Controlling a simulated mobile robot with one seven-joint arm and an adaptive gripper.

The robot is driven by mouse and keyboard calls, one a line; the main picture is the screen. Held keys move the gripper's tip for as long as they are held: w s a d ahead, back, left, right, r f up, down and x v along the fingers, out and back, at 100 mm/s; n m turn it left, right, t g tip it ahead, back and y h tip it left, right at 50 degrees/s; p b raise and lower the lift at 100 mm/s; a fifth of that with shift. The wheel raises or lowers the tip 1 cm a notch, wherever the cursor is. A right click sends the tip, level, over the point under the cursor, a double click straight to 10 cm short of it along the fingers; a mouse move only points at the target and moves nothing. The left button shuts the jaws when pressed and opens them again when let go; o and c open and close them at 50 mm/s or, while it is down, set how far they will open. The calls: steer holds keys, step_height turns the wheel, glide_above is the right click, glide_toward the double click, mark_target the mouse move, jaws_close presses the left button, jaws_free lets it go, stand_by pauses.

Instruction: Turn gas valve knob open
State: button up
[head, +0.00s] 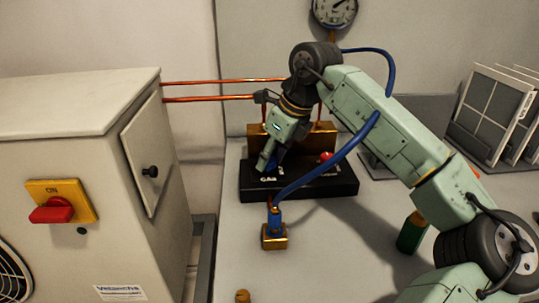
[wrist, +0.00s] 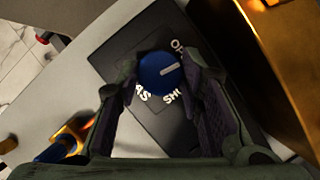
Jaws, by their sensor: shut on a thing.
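The gas valve knob (wrist: 155,78) is round and blue with a white pointer line. It sits on a black base (head: 325,187) with white lettering. In the wrist view the pointer aims right, between lettering that reads "OP" above and "SH" below; the rest of both words is hidden. My gripper (wrist: 158,70) is shut on the knob, one finger on its left and one on its right. In the head view my gripper (head: 268,163) reaches down to the left part of the base and hides most of the knob.
A red knob (head: 325,157) is on the base's right part, before a brass block (head: 322,134). A blue hose runs to a brass fitting (head: 274,238) in front. A beige cabinet (head: 75,180) with a red switch (head: 52,211) stands left. A green cylinder (head: 411,234) is beneath my arm.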

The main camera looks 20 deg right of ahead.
steer(key=shift+w+n+g+y, duration=0.1)
steer(key=shift+n+g+y, duration=0.2)
steer(key=shift+n, duration=0.8)
steer(key=o, duration=1.1)
steer(key=shift+o, duration=0.2)
steer(key=shift+d+r, duration=0.1)
steer(key=v, duration=1.2)
